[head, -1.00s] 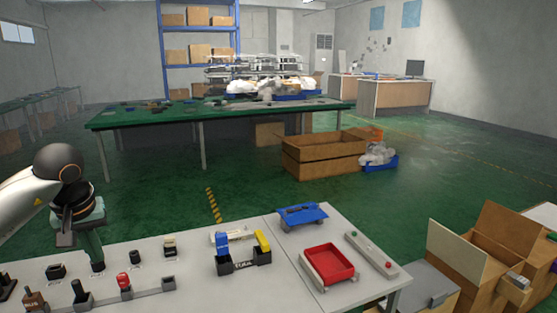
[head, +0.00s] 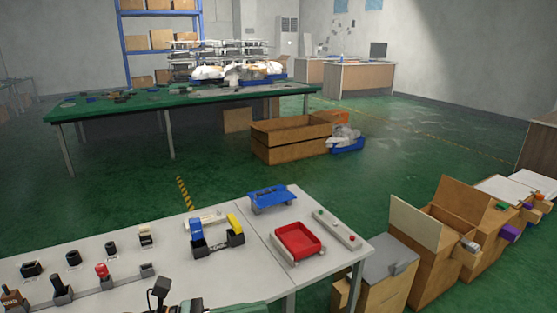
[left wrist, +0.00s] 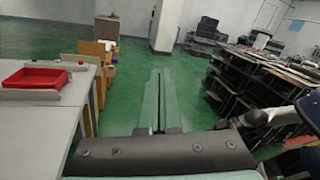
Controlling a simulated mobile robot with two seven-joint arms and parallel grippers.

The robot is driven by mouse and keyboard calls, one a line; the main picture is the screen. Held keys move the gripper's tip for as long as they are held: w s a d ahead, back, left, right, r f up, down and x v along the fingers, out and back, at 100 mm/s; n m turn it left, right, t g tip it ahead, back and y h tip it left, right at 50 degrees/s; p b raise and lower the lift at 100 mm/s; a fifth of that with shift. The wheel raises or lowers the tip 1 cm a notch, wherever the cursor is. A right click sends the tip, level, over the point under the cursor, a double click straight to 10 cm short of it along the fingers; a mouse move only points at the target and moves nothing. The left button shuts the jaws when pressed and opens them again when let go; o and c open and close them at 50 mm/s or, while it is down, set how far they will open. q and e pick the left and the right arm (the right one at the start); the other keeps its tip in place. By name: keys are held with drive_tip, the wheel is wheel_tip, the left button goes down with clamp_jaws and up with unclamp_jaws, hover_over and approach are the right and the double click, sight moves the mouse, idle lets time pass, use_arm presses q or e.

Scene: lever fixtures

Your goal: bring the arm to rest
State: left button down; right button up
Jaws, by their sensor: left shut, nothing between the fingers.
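My left gripper (head: 218,306) shows only in part at the bottom edge of the head view, in front of the white table (head: 168,262). In the left wrist view its two green fingers (left wrist: 158,80) lie side by side, shut, with nothing between them. They point out over the open green floor, clear of the table at the left. The lever fixtures stand in a row on the table: several with black knobs, one with a red knob (head: 101,270), and a black one with blue and yellow handles (head: 217,238). My right gripper is not in view.
A red tray (head: 299,243), a blue tray (head: 270,197) and a button strip (head: 338,229) are on the table. Open cardboard boxes (head: 432,237) stand right of it. Dark shelving (left wrist: 262,85) stands at the right in the left wrist view. Green floor lies between.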

use_arm(q)
drive_tip(key=s+a+f+n+t+y+p, duration=0.1)
drive_tip(key=a+f+n+t+y, duration=0.45)
drive_tip(key=n, duration=1.05)
drive_tip(key=a+f+n+t+y+p, duration=0.1)
drive_tip(key=a+f+n+t+y, duration=0.4)
drive_tip(key=n, duration=1.2)
drive_tip(key=s+a+f+n+g+y, duration=0.1)
drive_tip(key=s+f+n+g+y, duration=0.4)
drive_tip(key=s+f+n, duration=0.7)
drive_tip(key=s+f, duration=0.3)
drive_tip(key=f, duration=0.2)
drive_tip(key=shift+n+g, duration=0.35)
drive_tip(key=shift+n, duration=0.05)
